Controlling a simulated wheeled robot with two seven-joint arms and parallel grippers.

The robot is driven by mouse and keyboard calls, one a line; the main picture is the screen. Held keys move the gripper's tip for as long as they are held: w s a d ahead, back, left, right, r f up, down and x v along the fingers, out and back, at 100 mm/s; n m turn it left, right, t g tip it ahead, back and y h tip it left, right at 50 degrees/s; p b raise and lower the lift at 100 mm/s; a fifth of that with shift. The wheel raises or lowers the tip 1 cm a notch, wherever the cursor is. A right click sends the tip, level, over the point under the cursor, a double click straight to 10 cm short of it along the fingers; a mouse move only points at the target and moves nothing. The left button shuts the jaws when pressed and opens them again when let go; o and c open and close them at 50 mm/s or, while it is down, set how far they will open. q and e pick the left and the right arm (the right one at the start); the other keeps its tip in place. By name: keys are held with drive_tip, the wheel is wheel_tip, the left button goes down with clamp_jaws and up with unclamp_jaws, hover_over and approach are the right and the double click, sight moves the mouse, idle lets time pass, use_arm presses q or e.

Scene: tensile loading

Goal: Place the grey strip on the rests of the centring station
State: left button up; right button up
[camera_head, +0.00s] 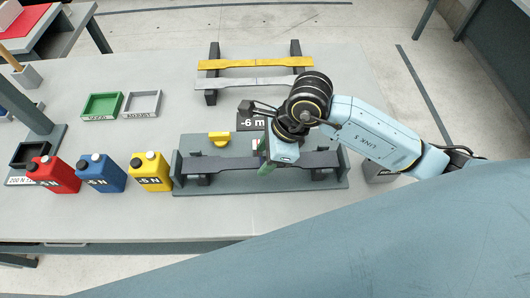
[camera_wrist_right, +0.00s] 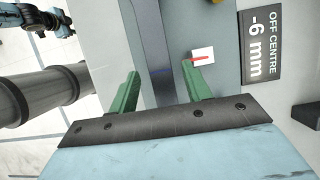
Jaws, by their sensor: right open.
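A dark grey strip (camera_head: 232,162) with wide ends and a narrow middle lies across the two rests of the centring station (camera_head: 260,190). In the right wrist view the strip (camera_wrist_right: 153,40) runs between the green fingers of my right gripper (camera_wrist_right: 163,78). The gripper is open, one finger on each side of the strip, with gaps visible. In the head view my right gripper (camera_head: 267,167) is low over the strip's middle, and the wrist hides part of it. My left gripper does not show.
A rack (camera_head: 211,98) behind holds a yellow strip (camera_head: 255,64) and a light grey strip (camera_head: 255,83). The sign (camera_wrist_right: 264,45) reads "OFF CENTRE -6 mm". Red, blue and yellow cans (camera_head: 150,172) stand left of the station; green and grey trays (camera_head: 142,104) lie farther back.

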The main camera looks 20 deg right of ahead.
drive_tip(key=shift+r, duration=0.1)
drive_tip(key=v, duration=1.2)
drive_tip(key=shift+s, duration=0.1)
idle(1.8)
